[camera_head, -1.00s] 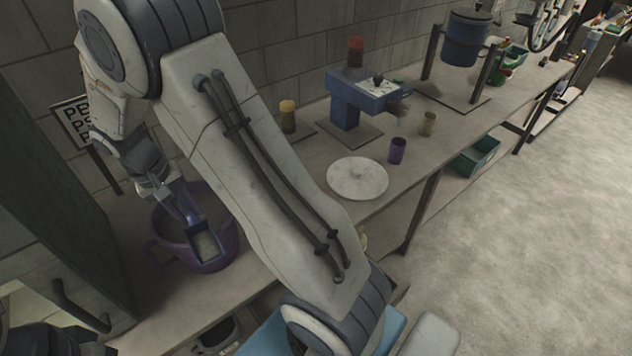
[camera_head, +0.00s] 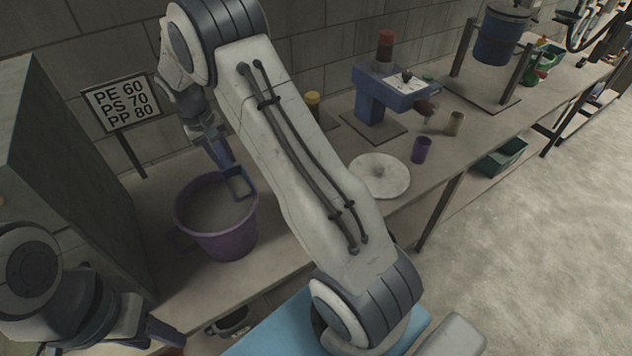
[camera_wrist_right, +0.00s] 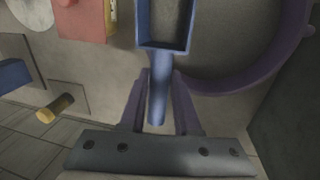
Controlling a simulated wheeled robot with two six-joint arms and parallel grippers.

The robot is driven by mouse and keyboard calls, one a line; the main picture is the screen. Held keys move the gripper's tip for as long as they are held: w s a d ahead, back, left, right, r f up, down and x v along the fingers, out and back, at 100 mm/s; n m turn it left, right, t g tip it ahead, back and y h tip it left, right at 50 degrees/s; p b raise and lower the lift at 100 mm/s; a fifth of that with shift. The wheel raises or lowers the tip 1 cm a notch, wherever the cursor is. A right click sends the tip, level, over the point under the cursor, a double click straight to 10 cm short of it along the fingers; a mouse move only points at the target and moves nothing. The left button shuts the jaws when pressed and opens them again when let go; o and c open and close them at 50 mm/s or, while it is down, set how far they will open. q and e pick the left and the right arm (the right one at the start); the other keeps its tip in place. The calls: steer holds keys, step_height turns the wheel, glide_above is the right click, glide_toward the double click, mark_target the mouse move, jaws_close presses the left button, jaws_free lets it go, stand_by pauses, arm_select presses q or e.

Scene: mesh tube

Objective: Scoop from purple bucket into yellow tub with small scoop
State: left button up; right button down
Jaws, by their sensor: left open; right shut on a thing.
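The purple bucket (camera_head: 222,243) stands upright on the bench and holds grey material. Its rim also curves across the right wrist view (camera_wrist_right: 240,82). My right gripper (camera_head: 210,138) is shut on the handle of the small blue scoop (camera_head: 240,184). The scoop's pan is at the bucket's right rim in the head view; I cannot tell whether it touches or holds material. The right wrist view shows the handle between the fingers (camera_wrist_right: 158,103). My left gripper (camera_head: 160,332) is open and empty at the lower left. The yellow tub is not clearly visible; my right arm covers the bench beside the bucket.
A round pale lid (camera_head: 380,177) lies right of my arm, with a purple cup (camera_head: 421,150) and a blue press-like device (camera_head: 378,90) beyond. A sign (camera_head: 122,104) stands behind the bucket. A large grey box (camera_head: 60,130) borders the left side.

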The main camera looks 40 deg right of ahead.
steer(key=w+d+f+n+p, duration=0.1)
steer(key=w+d+f+p, duration=0.1)
steer(key=d, duration=0.7)
steer(key=w+d+f+n+p, duration=0.1)
steer(key=w+d+f+p, duration=0.1)
steer(key=w+d+f, duration=0.2)
steer(key=w+d, duration=0.3)
steer(key=d, duration=0.3)
steer(key=shift+w+t, duration=0.15)
steer(key=shift+t, duration=0.15)
steer(key=shift+d, duration=0.1)
